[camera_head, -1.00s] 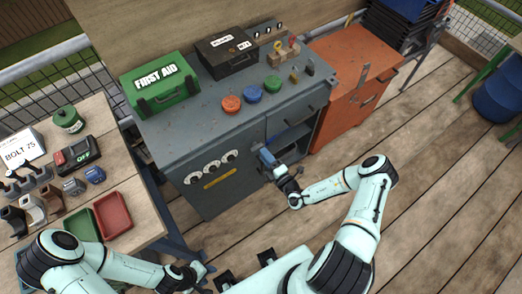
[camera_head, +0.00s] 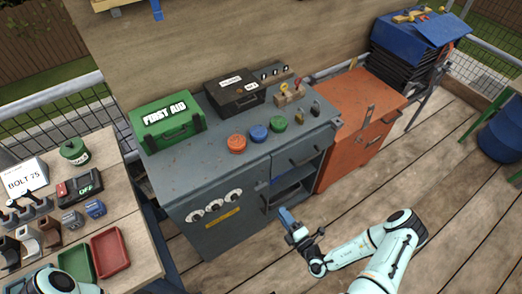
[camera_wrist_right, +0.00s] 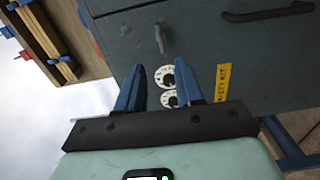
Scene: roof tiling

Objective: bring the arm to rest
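My right gripper (camera_head: 284,215) is in front of the grey cabinet (camera_head: 215,240), low and apart from its open shelf section. In the right wrist view its two blue fingers (camera_wrist_right: 160,75) stand apart with nothing between them, and the cabinet front with white dials (camera_wrist_right: 167,76) and a yellow label (camera_wrist_right: 222,82) shows beyond. My right arm is bent and comes in from the lower right. Only part of my left arm shows at the bottom left corner; my left gripper is out of view.
On the cabinet are a green first aid box (camera_head: 168,122), a black case (camera_head: 236,92) and red, blue and green knobs. An orange cabinet (camera_head: 352,135) adjoins it. A wooden table (camera_head: 135,225) with trays stands at left.

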